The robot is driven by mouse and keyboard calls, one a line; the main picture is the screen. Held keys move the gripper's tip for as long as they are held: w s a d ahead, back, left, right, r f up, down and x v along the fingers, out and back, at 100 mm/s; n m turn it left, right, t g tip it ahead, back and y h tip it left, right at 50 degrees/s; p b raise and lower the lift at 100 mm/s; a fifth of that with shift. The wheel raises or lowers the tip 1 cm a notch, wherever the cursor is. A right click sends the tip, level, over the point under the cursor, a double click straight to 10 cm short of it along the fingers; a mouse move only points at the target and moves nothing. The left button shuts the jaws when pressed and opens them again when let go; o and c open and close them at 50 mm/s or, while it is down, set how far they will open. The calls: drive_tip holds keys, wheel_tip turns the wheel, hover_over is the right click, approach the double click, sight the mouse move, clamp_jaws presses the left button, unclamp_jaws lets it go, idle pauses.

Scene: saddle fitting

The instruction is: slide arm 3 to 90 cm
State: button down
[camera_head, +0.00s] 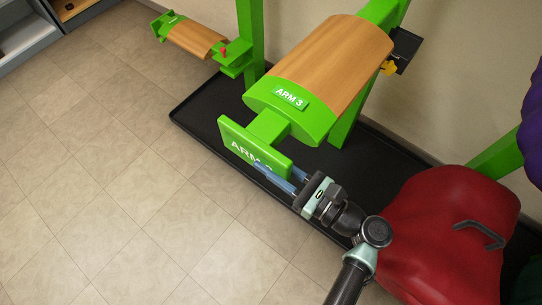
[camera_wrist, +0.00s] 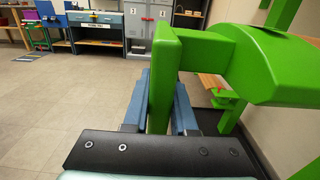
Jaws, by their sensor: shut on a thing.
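Arm 3 is a wood-topped saddle arm (camera_head: 335,62) with a green front end and an "ARM 3" label, carried on a green post at the wall. A green end plate (camera_head: 237,142) with partly hidden lettering stands out from its front on a short neck. My gripper (camera_head: 282,178) is shut on this plate at its right end in the head view. In the wrist view the plate (camera_wrist: 163,60) stands upright between the two blue fingers of my gripper (camera_wrist: 160,105). A yellow knob (camera_head: 388,68) and a dark bracket (camera_head: 405,48) show behind arm 3. No scale is readable.
A smaller wood-topped arm (camera_head: 196,38) with a red knob (camera_head: 223,53) is at upper left. A red padded thing (camera_head: 450,235) lies close beside my arm. A black tray (camera_head: 195,115) lies under arm 3. The tiled floor (camera_head: 100,180) at left is clear.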

drive_tip(key=c, duration=0.7)
unclamp_jaws()
drive_tip(key=shift+r, duration=0.1)
drive_tip(key=v, duration=1.3)
